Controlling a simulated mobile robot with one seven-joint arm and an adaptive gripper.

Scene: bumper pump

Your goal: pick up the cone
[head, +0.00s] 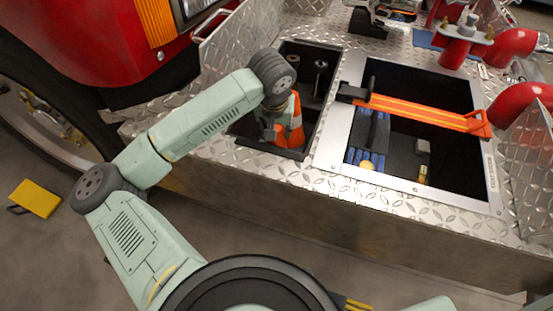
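An orange and white striped cone (294,137) stands in the narrow dark compartment (318,133) set in the diamond-plate bumper. My arm reaches over the bumper from the lower left, and its wrist hides part of the cone's upper left side. My gripper (271,132) points down beside the cone's left side, inside or just above the compartment. The fingers are small, dark and partly hidden. I cannot tell whether they touch the cone or how far apart they are.
A wider open compartment (494,190) to the right has an orange strap (420,111) across it. Black posts (320,72) stand behind the cone. Red pipes (520,97) rise at the right. A red truck body is at upper left. A yellow block (36,198) lies on the floor.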

